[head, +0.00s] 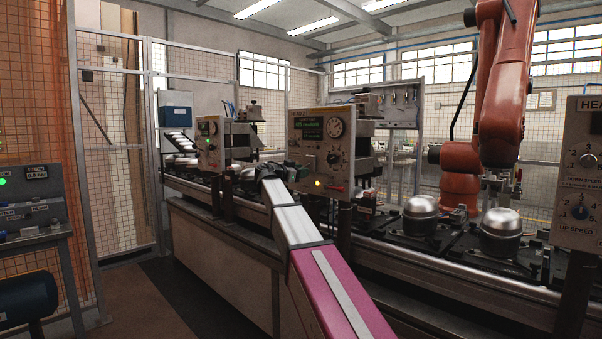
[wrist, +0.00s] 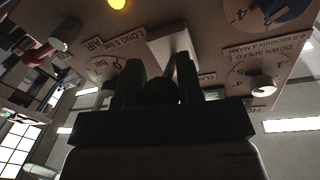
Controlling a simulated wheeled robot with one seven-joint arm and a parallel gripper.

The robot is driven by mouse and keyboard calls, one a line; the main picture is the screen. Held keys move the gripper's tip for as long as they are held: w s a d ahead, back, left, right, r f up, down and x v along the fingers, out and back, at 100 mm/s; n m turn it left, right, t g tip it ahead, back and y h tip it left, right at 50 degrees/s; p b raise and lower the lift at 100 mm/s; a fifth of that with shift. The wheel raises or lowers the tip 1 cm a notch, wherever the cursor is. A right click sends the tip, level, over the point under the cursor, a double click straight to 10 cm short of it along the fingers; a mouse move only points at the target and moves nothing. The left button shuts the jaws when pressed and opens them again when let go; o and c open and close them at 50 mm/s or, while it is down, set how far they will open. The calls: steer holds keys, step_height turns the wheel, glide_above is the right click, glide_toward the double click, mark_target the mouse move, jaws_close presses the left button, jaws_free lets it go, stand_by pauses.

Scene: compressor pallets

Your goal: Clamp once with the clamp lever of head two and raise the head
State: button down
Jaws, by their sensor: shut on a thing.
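Head two is the grey panel box (head: 320,145) mid-picture in the head view, with a green display, a round gauge and a lit yellow lamp. My gripper (head: 293,171) is at its lower left, small and dark there. In the wrist view the panel (wrist: 215,35) fills the top, upside down, and my gripper (wrist: 158,68) points at it. Its fingers are shut on the clamp lever, whose dark round end (wrist: 160,92) shows between them. The fingers hide much of the lever, so its angle cannot be told.
Another head panel (head: 209,142) stands left of head two, and one more (head: 578,170) at the right edge. Silver compressors (head: 502,232) sit on black pallets along the conveyor. An orange robot arm (head: 505,80) stands behind. The floor left of the line is clear.

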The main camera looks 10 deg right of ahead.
steer(key=r+g+y, duration=0.2)
steer(key=y, duration=0.1)
steer(key=shift+a+r+y, duration=0.2)
steer(key=shift+y, duration=0.1)
step_height(320, 180, up, 2)
steer(key=g+y, duration=0.1)
steer(key=y, duration=0.1)
steer(key=g+y, duration=0.1)
steer(key=y, duration=0.1)
steer(key=shift+d+n+g, duration=0.15)
steer(key=shift+n+g, duration=0.15)
steer(key=shift+n, duration=0.1)
steer(key=c, duration=0.8)
jaws_free()
steer(key=shift+r, duration=0.1)
steer(key=v, duration=1)
steer(key=shift+a+r, duration=0.2)
steer(key=shift+r, duration=0.15)
